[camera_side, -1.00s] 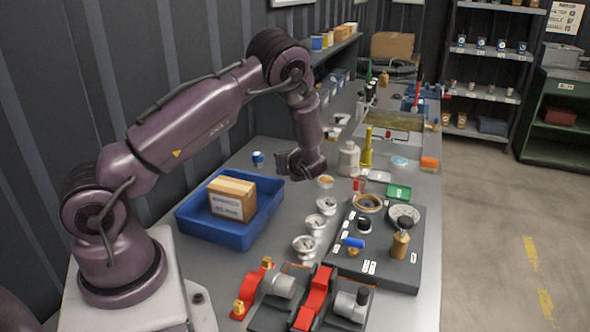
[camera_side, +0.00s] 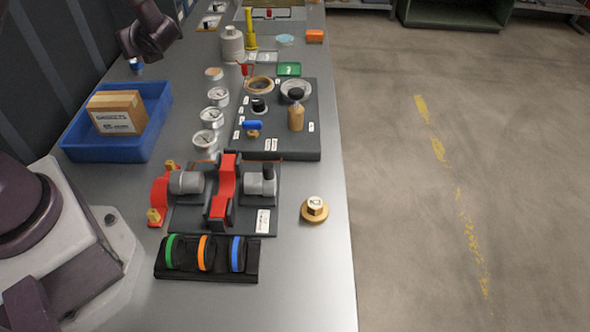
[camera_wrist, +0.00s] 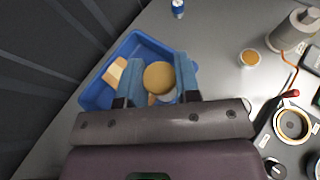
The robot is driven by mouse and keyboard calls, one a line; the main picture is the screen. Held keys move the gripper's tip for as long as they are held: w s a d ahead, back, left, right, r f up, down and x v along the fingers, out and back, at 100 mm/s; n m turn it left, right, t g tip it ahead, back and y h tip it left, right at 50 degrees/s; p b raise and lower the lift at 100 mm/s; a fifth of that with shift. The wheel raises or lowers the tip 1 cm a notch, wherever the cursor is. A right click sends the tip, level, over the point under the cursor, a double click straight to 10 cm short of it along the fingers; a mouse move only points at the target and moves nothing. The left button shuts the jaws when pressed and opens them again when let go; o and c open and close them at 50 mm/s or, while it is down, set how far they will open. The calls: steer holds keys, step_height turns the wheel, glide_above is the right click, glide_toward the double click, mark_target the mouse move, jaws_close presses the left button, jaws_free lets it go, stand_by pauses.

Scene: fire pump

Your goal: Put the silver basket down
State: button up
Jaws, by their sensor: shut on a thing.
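My gripper (camera_side: 150,40) is at the top left of the side view, beyond the blue tray (camera_side: 72,140). In the wrist view my gripper (camera_wrist: 158,80) is shut on a round thing (camera_wrist: 159,76) with a tan face. Little of its side shows, so I cannot confirm that it is the silver basket. In the wrist view it overlaps the blue tray (camera_wrist: 92,97); I cannot tell its height above the table. In the side view I cannot make out the held thing.
A cardboard box (camera_side: 118,112) is in the tray. A small blue can (camera_side: 136,67) stands behind it. Several gauges, including one (camera_side: 208,140), line the tray's right side. A dark panel (camera_side: 270,130) and a red-and-grey pump assembly (camera_side: 224,190) fill the middle. Bare tabletop (camera_side: 310,270) shows front right.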

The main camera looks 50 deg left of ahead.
step_height(320, 180, up, 6)
steer(key=shift+r, duration=0.1)
steer(key=s+d+f+n+g+h, duration=0.2)
steer(key=d+f+n+g+h, duration=0.3)
steer(key=d, duration=0.5)
steer(key=s+d+f+n+g+h, duration=0.25)
steer(key=d+n+g+h, duration=0.2)
steer(key=d+n, duration=0.45)
steer(key=s+d+f+n+g+h, duration=0.25)
steer(key=d+n+g+h, duration=0.2)
steer(key=d, duration=0.65)
steer(key=d+r+n+t+h, duration=0.3)
steer(key=d+n+t+h, duration=0.15)
steer(key=d, duration=0.35)
steer(key=d+r+n+t+h, duration=0.35)
steer(key=d+n, duration=0.25)
steer(key=d, duration=0.2)
steer(key=d+r+n+t+h, duration=0.3)
steer(key=d+n+h, duration=0.25)
steer(key=d, duration=0.35)
steer(key=shift+y, duration=0.45)
steer(key=f, duration=2.3)
steer(key=shift+s+a+f, duration=0.1)
steer(key=shift+a+f, duration=0.1)
steer(key=shift+f, duration=0.15)
